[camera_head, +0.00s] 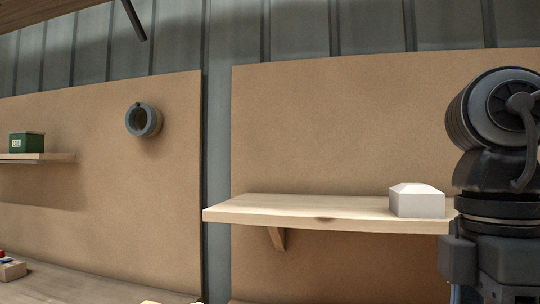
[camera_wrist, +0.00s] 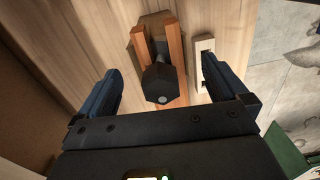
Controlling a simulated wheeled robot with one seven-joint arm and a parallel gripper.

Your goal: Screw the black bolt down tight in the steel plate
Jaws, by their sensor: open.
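A black hexagonal piece (camera_wrist: 160,84), which looks like the head of the black bolt, shows in the wrist view with a short grey shank behind it. It sits between two reddish-brown wooden rails on a light wooden surface. My gripper (camera_wrist: 162,64) is open. Its two dark fingers stand apart, one on each side of the black head, with visible gaps. I cannot tell how far the fingertips are above the surface. I cannot make out the steel plate in either view. The bolt does not show in the head view.
In the wrist view, a pale wooden block (camera_wrist: 202,62) lies near the right finger, and a green object (camera_wrist: 286,152) is at lower right. The head view shows a wall shelf (camera_head: 310,211) with a white block (camera_head: 416,201), a grey ring (camera_head: 143,120) and a green box (camera_head: 26,142).

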